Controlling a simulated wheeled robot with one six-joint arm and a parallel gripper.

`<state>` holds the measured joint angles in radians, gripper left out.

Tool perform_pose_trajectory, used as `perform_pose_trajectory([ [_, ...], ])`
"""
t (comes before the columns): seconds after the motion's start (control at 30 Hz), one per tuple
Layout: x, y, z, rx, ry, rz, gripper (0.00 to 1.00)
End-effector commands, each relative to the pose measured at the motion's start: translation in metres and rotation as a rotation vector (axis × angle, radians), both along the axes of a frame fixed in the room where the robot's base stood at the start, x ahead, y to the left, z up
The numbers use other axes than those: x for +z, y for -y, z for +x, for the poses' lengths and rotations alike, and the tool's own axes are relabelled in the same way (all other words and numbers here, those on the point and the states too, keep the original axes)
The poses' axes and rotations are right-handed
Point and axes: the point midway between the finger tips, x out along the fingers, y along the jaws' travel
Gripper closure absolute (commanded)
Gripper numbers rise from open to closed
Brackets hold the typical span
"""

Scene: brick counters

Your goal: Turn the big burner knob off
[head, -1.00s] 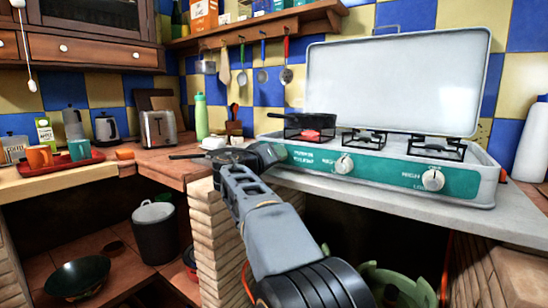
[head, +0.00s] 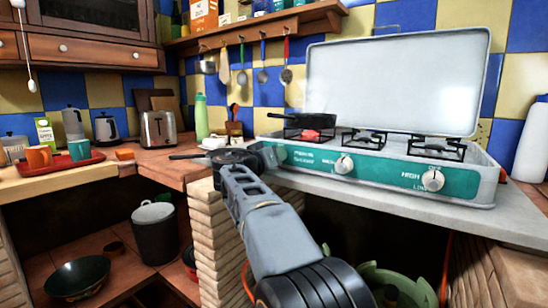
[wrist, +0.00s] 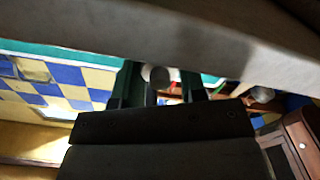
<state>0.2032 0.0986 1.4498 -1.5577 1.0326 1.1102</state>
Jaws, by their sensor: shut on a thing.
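The camping stove (head: 390,172) stands on the counter with its lid up and a teal front panel. Its left knob (head: 281,153) is at the panel's left end, mostly behind my gripper (head: 268,156). In the wrist view the pale round knob (wrist: 157,75) sits between the two dark fingers of my gripper (wrist: 157,88), which is shut on it. The left burner (head: 310,134) glows red under a black pan (head: 304,119). The middle knob (head: 344,163) and right knob (head: 433,180) are white and untouched. The left knob's pointer is hidden.
A green bottle (head: 201,117) and a toaster (head: 158,130) stand further left. A red tray (head: 58,160) holds cups. The grey counter edge (head: 400,212) runs below the stove.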

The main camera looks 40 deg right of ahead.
Motion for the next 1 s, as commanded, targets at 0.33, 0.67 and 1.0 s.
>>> perform_pose_trajectory([
  [0.33, 0.000, 0.000, 0.000, 0.000, 0.000, 0.001, 0.36],
  [0.67, 0.000, -0.007, -0.002, 0.002, -0.001, 0.000, 0.36],
  [1.0, 0.002, -0.068, -0.022, 0.006, -0.001, 0.000, 0.36],
])
